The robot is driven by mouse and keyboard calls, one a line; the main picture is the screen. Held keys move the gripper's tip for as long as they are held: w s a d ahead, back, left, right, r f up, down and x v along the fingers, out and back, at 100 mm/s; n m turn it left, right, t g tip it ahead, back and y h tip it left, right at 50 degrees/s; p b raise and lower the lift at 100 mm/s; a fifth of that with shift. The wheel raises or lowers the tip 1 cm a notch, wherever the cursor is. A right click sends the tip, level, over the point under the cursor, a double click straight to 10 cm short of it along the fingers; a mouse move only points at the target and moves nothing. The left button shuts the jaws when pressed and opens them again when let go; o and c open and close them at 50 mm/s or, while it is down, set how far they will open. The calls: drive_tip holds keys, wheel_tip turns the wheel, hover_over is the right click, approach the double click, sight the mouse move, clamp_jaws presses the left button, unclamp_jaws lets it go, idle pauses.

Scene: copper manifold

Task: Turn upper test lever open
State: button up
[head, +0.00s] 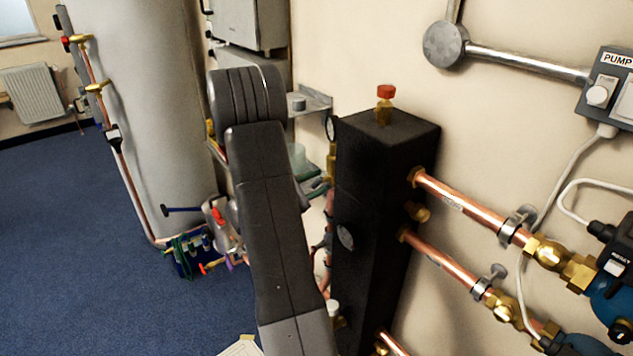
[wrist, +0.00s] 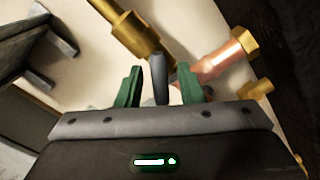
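In the wrist view, my gripper (wrist: 160,80) has two green fingers standing apart. A dark grey lever (wrist: 158,75) sits between the fingers, with a gap visible on each side, so the gripper is open around it. The lever is near a brass valve body (wrist: 138,35) and a copper pipe (wrist: 215,65) with a brass end. I cannot tell from the views whether this is the upper test lever. In the head view my arm hides the fingers and the lever, left of the black manifold block (head: 385,180).
Brass-fitted copper pipes (head: 465,208) run right from the block to a blue pump (head: 612,285). A red-capped brass fitting (head: 385,105) tops the block. A gauge (head: 345,237) faces left.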

drive_tip(key=shift+w+d, duration=0.1)
clamp_jaws()
drive_tip(key=shift+n, duration=0.4)
drive_tip(key=n, duration=0.2)
drive_tip(key=shift+n, duration=0.4)
drive_tip(key=shift+n+p, duration=0.6)
drive_tip(key=shift+n, duration=1.2)
unclamp_jaws()
